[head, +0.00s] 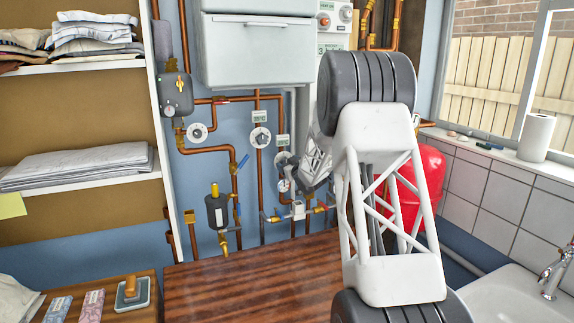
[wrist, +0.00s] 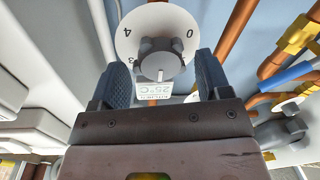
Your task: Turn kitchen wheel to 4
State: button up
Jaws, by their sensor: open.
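The wheel is a grey knob (wrist: 160,58) on a white numbered dial (wrist: 157,18) in the wrist view, upside down there. The 4 and the 0 are readable. The knob's white mark points towards the 25°C label (wrist: 154,90), away from the 4; the number at the mark is not readable. Small lettering on the label looks like "kitchen". My gripper (wrist: 163,66) is open, one finger on each side of the knob, with gaps showing. In the head view my gripper (head: 287,172) is at the lower dial and mostly hides it, below its label (head: 282,140).
Another dial (head: 260,138) with its own label is just up-left, and a third dial (head: 197,132) further left. Copper pipes and valves (head: 298,210) surround the wheel. A red tank (head: 432,185) stands right, behind my arm. The wooden worktop (head: 245,282) is clear.

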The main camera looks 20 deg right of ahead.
jog(key=shift+w, duration=0.4)
jog(key=c, duration=0.9)
jog(key=shift+c, duration=0.2)
